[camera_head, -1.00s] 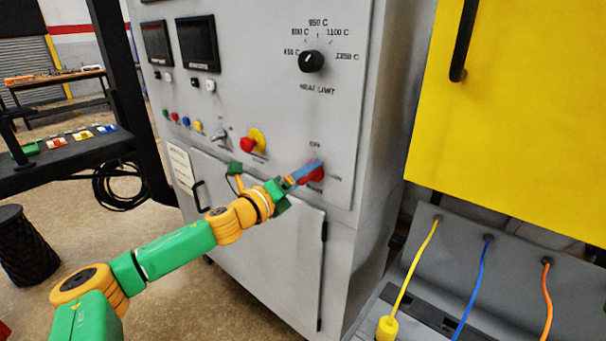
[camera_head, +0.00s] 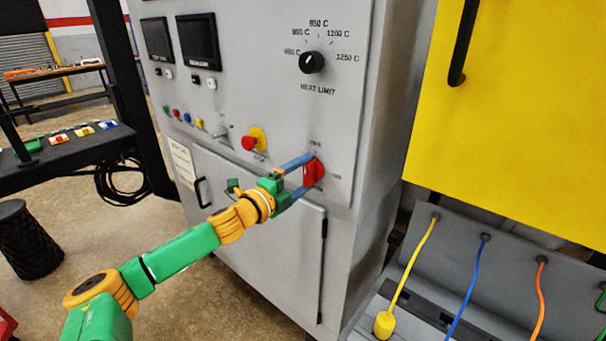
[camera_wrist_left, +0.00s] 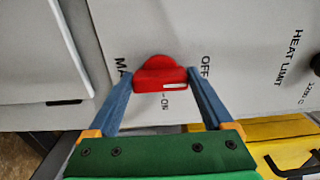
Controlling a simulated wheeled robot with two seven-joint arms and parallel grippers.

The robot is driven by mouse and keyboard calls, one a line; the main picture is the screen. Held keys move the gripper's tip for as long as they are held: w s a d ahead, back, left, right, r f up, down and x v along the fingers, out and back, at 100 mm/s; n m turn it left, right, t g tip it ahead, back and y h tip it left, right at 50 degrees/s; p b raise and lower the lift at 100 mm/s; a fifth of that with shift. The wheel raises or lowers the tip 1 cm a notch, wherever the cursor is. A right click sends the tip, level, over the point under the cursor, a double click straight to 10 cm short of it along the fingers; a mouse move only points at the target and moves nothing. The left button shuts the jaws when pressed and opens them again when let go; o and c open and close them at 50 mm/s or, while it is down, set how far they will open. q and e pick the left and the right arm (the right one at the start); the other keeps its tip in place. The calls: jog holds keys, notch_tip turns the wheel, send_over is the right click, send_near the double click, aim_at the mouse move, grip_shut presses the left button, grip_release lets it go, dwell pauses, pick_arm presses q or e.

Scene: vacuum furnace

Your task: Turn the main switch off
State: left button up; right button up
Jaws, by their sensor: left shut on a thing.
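The red main switch (camera_head: 314,172) sits low on the right of the grey furnace panel. My left gripper (camera_head: 306,177) is shut on it, one blue finger at each end of its handle. The handle stands upright in the head view. In the left wrist view the switch (camera_wrist_left: 158,74) lies crosswise between the fingertips, its white mark toward the right. My right gripper is not in view.
A black heat limit knob (camera_head: 312,62) is above the switch. A red button on a yellow base (camera_head: 254,141) is to its left. A yellow cabinet (camera_head: 515,110) and a grey box with yellow, blue and orange cables (camera_head: 490,250) stand at the right.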

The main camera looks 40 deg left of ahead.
aim_at(303, 176)
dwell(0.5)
pick_arm(q)
jog(key=o, duration=1.1)
jog(key=shift+a, duration=0.1)
jog(key=shift+o, duration=0.2)
jog(key=shift+s+a+f+b, duration=0.1)
jog(key=shift+s+f+b, duration=0.2)
jog(key=shift+s+b, duration=0.2)
jog(key=shift+s+a+r+b, duration=0.1)
jog(key=shift+s+b, duration=0.75)
jog(key=shift+s, duration=1)
jog(key=shift+s+a+r+p, duration=0.15)
jog(key=shift+s+p, duration=0.15)
jog(key=shift+s, duration=0.35)
jog(key=shift+s+d+r+p, duration=0.1)
jog(key=shift+s+p, duration=0.2)
jog(key=shift+s, duration=0.3)
